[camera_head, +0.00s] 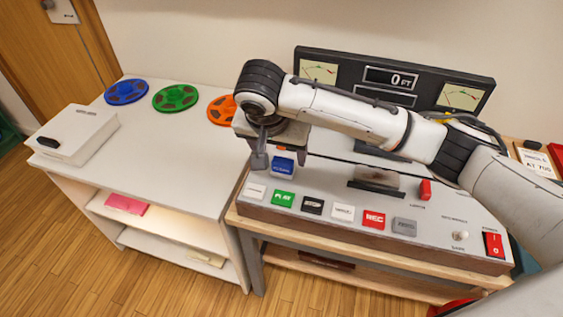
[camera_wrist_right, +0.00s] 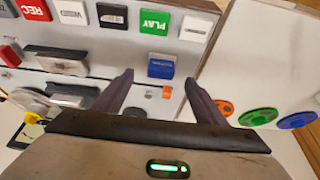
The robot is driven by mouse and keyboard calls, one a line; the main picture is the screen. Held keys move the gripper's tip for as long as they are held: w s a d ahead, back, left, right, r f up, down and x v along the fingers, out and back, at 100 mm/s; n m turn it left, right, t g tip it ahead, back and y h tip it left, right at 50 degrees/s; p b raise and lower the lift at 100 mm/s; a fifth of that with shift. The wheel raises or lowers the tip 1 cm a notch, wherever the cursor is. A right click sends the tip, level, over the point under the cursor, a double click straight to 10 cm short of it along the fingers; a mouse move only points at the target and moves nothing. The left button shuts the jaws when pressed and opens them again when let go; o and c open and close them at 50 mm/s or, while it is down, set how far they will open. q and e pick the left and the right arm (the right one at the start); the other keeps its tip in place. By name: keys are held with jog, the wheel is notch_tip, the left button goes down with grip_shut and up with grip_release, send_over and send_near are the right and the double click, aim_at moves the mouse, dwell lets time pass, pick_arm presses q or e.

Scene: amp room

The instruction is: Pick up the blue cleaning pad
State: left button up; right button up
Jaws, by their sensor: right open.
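The blue cleaning pad (camera_head: 283,167) is a small block with a blue face and a paler side. It sits on the sloped deck panel, above the green PLAY button. It also shows in the right wrist view (camera_wrist_right: 161,66), just beyond the fingertips and between their lines. My right gripper (camera_head: 276,156) points down close above the pad. In the right wrist view the gripper (camera_wrist_right: 159,80) is open with nothing between its fingers. I cannot tell the exact height gap. My left gripper is not in view.
A row of buttons, including green PLAY (camera_head: 283,198) and red REC (camera_head: 374,220), lines the panel's front. A small orange piece (camera_wrist_right: 167,92) lies near the pad. Colored reels (camera_head: 175,97) and a white box (camera_head: 78,134) are on the left table, whose middle is clear.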

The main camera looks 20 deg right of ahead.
aim_at(282, 161)
jog(key=x, duration=0.6)
jog(key=shift+w+d+f, duration=0.1)
jog(key=shift+w+f, duration=0.15)
jog(key=shift+w, duration=0.1)
jog(key=c, duration=1.1)
jog(key=shift+c, duration=0.2)
jog(key=shift+r, duration=0.1)
notch_tip(282, 161, up, 10)
jog(key=shift+f, duration=0.1)
